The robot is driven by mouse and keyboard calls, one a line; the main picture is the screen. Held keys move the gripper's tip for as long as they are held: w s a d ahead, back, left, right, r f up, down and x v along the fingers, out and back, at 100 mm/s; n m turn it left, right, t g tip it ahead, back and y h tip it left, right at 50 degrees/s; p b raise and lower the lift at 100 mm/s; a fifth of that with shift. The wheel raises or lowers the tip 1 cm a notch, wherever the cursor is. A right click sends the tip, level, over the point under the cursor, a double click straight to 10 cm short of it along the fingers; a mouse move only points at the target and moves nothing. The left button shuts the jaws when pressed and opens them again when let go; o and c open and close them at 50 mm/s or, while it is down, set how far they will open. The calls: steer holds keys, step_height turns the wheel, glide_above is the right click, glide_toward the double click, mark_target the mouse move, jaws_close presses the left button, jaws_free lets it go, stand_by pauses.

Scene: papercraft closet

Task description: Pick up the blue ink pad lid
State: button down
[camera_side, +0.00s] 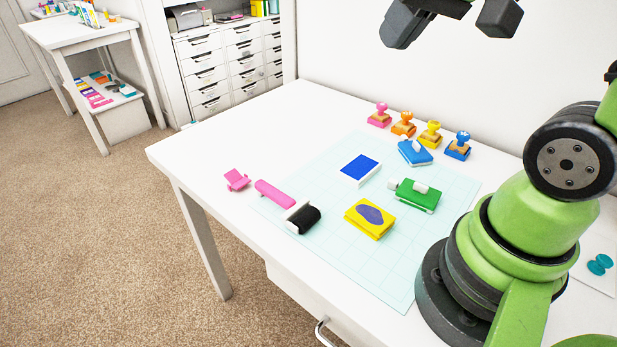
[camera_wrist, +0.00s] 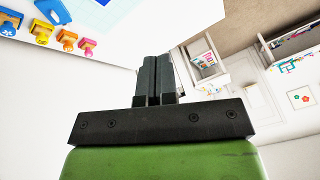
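The blue ink pad lid (camera_side: 414,156), a blue block with a white grip on top, lies at the back edge of the pale cutting mat, in front of the stamps. It also shows at the top left of the wrist view (camera_wrist: 50,14). The open ink pad (camera_side: 361,167), a blue square in a white base, sits apart from it on the mat. My gripper is high above the table, partly cut off at the top of the side view. In the wrist view my gripper's (camera_wrist: 157,66) two dark fingers are together, with nothing seen between them.
Pink, orange, yellow and blue stamps (camera_side: 403,124) stand behind the lid. The table's (camera_side: 225,145) left back part is clear. A white wall rises behind.

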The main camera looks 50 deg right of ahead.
steer(key=c, duration=1.7)
jaws_free()
steer(key=shift+n+t+y, duration=0.5)
steer(key=shift+t+y, duration=0.3)
steer(key=shift+y, duration=0.1)
steer(key=s+a, duration=0.1)
steer(key=s, duration=0.1)
steer(key=s+a, duration=0.4)
steer(key=shift+s, duration=0.25)
steer(key=o, duration=0.5)
steer(key=shift+s+a, duration=0.1)
steer(key=shift+s, duration=0.05)
steer(key=shift+o, duration=0.2)
